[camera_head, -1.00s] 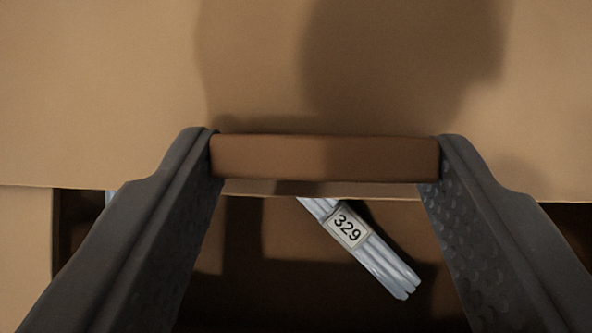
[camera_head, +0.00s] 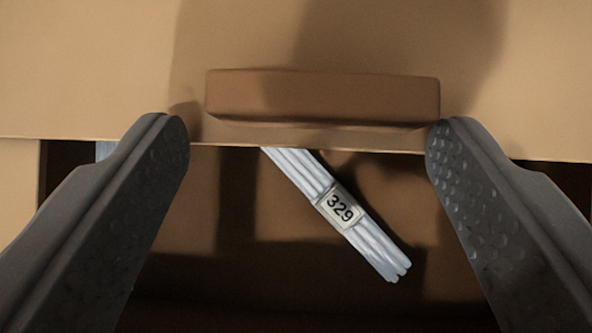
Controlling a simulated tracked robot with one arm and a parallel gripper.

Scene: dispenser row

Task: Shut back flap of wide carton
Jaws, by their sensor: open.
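The back flap (camera_head: 90,70) of the wide carton fills the upper part of the view as a tan cardboard panel. Its near edge runs across the picture, and the dark carton opening shows below it. A brown bar-shaped handle (camera_head: 322,97) sits on the flap close to that edge. My gripper (camera_head: 308,130) is open. Its fingers stand left and right below the handle, and the handle is not gripped. The right fingertip appears close to the handle's right end; I cannot tell if they touch.
Inside the carton lies a bundle of pale rods (camera_head: 375,250) with a label reading 329 (camera_head: 341,208), slanting down to the right and partly under the flap. Another pale thing shows at the left, mostly hidden by a finger. A tan cardboard panel (camera_head: 18,185) borders the opening at left.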

